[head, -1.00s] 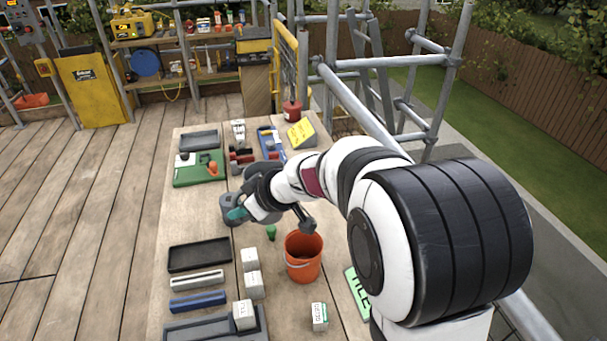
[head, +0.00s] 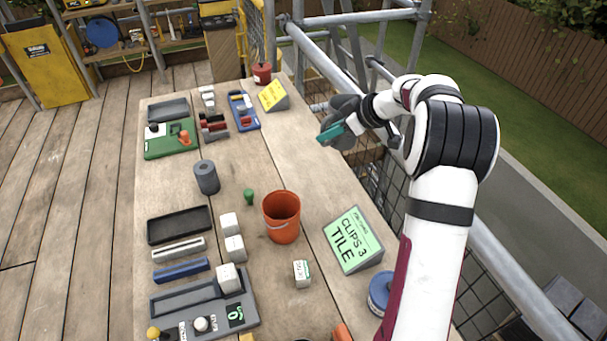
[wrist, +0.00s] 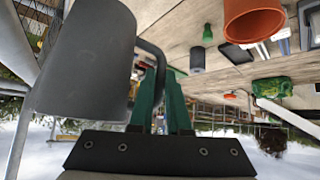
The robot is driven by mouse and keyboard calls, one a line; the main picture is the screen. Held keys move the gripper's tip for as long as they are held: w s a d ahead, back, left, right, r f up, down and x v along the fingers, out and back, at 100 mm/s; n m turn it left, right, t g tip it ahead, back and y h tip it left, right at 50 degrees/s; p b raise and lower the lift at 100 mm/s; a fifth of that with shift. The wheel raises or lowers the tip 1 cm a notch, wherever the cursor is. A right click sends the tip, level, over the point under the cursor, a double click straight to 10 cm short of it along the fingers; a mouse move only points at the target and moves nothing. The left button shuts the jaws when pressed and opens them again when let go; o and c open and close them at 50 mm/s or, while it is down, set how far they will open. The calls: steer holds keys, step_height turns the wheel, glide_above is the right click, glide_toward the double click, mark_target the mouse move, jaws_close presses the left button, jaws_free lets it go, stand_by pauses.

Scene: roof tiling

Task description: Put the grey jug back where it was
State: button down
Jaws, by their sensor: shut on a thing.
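The grey jug (wrist: 85,60) fills the left of the wrist view. Its bent handle runs between the teal fingers of my gripper (wrist: 162,105), which are shut on it. In the head view my gripper (head: 329,134) is at the right edge of the table, high up, with the jug (head: 344,105) partly hidden behind the fingers. The jug is clear of the tabletop. Its inside is not visible.
On the table (head: 240,105) stand a grey cylinder (head: 206,177), a small green object (head: 249,197), an orange bucket (head: 282,218) and a green sign (head: 353,239). White blocks and trays lie at the front left. Scaffold rails (head: 350,60) run along the right side.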

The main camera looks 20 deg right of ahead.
steer(key=shift+s+d+f, duration=0.1)
steer(key=shift+d+f, duration=0.15)
steer(key=shift+f, duration=0.3)
steer(key=shift+d+f, duration=0.25)
steer(key=shift+f, duration=0.25)
steer(key=s+x, duration=0.1)
steer(key=x, duration=0.4)
steer(key=a+x, duration=0.1)
steer(key=x, duration=0.5)
steer(key=s+a+f+x, duration=0.1)
steer(key=x, duration=0.5)
steer(key=shift+s+a+f, duration=0.1)
steer(key=shift+s+f, duration=0.1)
steer(key=shift+s, duration=0.05)
steer(key=shift+f, duration=0.3)
steer(key=shift+f, duration=0.2)
steer(key=c, duration=0.9)
jaws_free()
